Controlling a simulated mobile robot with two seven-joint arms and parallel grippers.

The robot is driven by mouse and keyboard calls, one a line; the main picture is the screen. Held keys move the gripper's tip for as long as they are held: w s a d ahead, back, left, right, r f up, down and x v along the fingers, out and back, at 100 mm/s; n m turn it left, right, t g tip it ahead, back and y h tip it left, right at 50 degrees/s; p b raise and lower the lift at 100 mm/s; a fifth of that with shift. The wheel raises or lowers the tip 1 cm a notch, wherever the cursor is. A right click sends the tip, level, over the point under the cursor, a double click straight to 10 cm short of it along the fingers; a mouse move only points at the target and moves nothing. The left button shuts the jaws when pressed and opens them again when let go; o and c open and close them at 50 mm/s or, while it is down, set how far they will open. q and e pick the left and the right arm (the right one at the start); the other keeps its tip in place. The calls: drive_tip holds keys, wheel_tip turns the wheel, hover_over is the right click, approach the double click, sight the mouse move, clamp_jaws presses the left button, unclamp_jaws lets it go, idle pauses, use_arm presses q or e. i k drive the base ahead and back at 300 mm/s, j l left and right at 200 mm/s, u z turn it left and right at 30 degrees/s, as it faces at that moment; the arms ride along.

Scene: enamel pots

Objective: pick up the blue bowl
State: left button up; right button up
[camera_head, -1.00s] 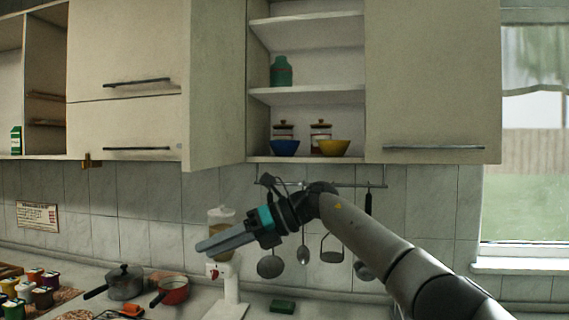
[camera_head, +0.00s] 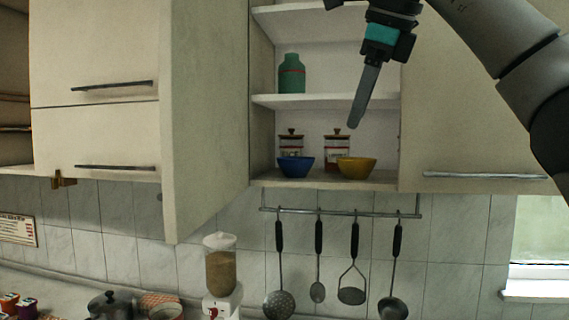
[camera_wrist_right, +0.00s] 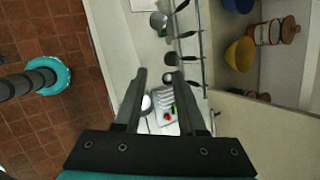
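The blue bowl (camera_head: 295,167) stands upright on the lowest shelf of the open wall cupboard (camera_head: 325,101), left of the yellow bowl (camera_head: 357,168). In the right wrist view, only part of the blue bowl (camera_wrist_right: 238,4) shows at the top edge. My right gripper (camera_head: 356,122) points down in front of the cupboard in the head view, above and to the right of the blue bowl and apart from it. In the right wrist view its two fingers (camera_wrist_right: 160,74) are spread with nothing between them. My left gripper is out of view.
Two lidded jars (camera_head: 291,142) stand behind the bowls, and a green canister (camera_head: 291,74) is on the shelf above. An open cupboard door (camera_head: 205,110) juts out on the left. Utensils hang from a rail (camera_head: 340,213) below.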

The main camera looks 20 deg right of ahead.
sight(293, 167)
drive_tip(key=i, duration=0.9)
